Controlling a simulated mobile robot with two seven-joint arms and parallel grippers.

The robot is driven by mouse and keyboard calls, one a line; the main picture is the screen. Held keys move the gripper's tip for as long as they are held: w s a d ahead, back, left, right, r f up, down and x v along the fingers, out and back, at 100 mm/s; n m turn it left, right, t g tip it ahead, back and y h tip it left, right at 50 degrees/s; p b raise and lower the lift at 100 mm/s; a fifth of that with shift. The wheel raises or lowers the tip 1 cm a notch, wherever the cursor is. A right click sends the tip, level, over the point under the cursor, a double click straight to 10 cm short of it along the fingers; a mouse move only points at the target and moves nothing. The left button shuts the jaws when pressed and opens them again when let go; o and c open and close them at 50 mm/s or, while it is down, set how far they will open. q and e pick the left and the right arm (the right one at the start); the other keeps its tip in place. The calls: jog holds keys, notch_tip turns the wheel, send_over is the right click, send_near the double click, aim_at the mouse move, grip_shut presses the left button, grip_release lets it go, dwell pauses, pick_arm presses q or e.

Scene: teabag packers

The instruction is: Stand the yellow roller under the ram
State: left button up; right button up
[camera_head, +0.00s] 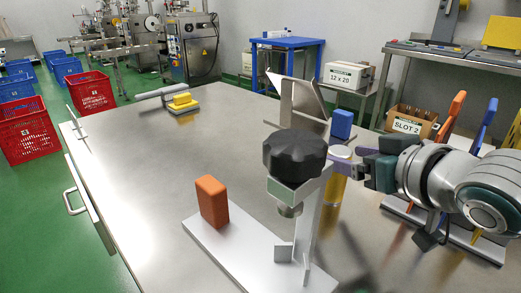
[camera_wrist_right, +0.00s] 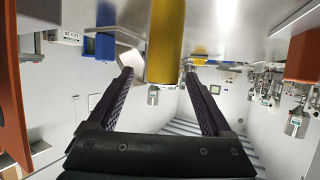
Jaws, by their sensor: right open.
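The yellow roller (camera_head: 335,190) stands upright on the table, just behind the press post and partly hidden by it. My right gripper (camera_head: 350,160) is open at the roller's upper part. In the right wrist view the roller (camera_wrist_right: 165,40) shows between the two spread fingers (camera_wrist_right: 158,78), with gaps on both sides. The press has a black knob (camera_head: 295,153) on top and a short metal ram (camera_head: 290,209) below its head. The space under the ram, above the press base plate (camera_head: 235,245), looks empty. My left gripper is not in view.
An orange block (camera_head: 212,202) stands on the base plate, left of the ram. A blue block (camera_head: 341,124) and a tilted metal plate stand (camera_head: 300,105) are behind the press. A rack with coloured tools (camera_head: 450,115) is at the right. The left table area is largely clear.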

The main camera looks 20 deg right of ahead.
jog(key=b+x, duration=0.1)
jog(key=x, duration=0.4)
jog(key=shift+w+a+f+b, duration=0.1)
jog(key=shift+a+b, duration=0.1)
jog(key=shift+b, duration=0.2)
grip_shut()
dwell(0.4)
